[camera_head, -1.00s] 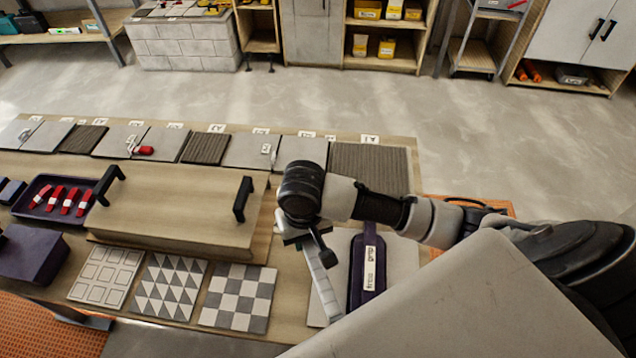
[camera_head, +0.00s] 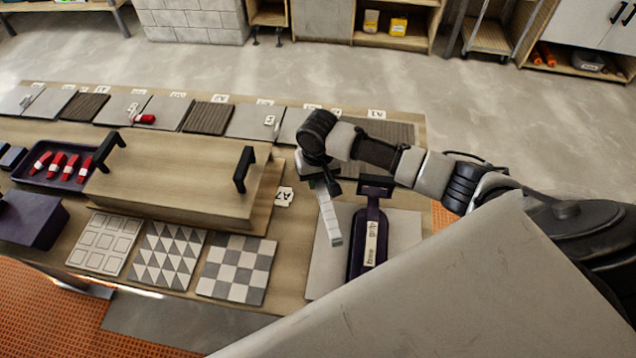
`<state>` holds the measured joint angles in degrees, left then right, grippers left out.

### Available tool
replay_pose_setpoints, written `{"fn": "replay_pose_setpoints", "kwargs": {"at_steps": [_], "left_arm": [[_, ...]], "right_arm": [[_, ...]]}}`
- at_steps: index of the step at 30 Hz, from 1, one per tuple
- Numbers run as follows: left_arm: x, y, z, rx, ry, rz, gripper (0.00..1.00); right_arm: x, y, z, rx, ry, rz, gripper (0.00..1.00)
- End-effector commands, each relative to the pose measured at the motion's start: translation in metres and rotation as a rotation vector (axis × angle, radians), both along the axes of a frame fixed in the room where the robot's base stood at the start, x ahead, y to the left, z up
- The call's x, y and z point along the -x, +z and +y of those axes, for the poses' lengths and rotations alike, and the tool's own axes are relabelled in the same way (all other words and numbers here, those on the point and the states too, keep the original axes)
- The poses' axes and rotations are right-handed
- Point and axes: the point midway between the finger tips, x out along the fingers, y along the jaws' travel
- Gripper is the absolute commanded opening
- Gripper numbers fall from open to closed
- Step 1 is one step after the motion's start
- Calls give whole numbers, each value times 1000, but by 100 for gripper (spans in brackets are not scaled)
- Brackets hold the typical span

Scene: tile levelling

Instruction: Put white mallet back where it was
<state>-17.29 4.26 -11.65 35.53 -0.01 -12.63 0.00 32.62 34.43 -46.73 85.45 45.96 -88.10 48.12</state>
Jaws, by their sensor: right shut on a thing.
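My right gripper (camera_head: 326,180) comes in from the right and is shut on a long pale piece, which I take for the white mallet (camera_head: 330,218). The piece slants down toward the front, above or against the grey tile at the right; I cannot tell if it touches. Its upper end is hidden by the gripper. A dark purple holder (camera_head: 354,262) with a white label and a crossbar at its far end lies on that tile, just right of the pale piece. My left gripper is not in view.
A wooden board with two black handles (camera_head: 190,180) lies left of my right gripper. Patterned tiles (camera_head: 238,270) lie in front of it. A purple tray with red clips (camera_head: 28,182) and a purple box (camera_head: 35,222) are at the left. A row of tiles (camera_head: 255,122) lines the back.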

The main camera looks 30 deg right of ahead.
Motion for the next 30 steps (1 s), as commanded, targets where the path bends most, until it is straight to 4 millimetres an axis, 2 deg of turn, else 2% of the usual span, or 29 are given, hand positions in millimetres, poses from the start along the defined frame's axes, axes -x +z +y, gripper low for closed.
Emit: {"fn": "replay_pose_setpoints", "kwargs": {"at_steps": [3, 5, 16, 17, 21, 30], "left_arm": [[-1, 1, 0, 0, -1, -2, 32], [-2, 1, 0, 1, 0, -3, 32], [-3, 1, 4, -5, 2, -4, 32], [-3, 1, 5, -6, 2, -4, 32], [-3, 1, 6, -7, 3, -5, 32], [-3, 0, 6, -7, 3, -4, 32]], "right_arm": [[0, -16, 0, 0, -1, -1, 0], [0, -21, 0, 0, -1, -1, 0], [0, -25, 1, 0, -1, -2, 0], [1, -26, 0, 0, -1, -1, 28], [1, -25, 0, 1, -1, 0, 50], [0, -24, 0, 1, 0, -1, 51]]}}
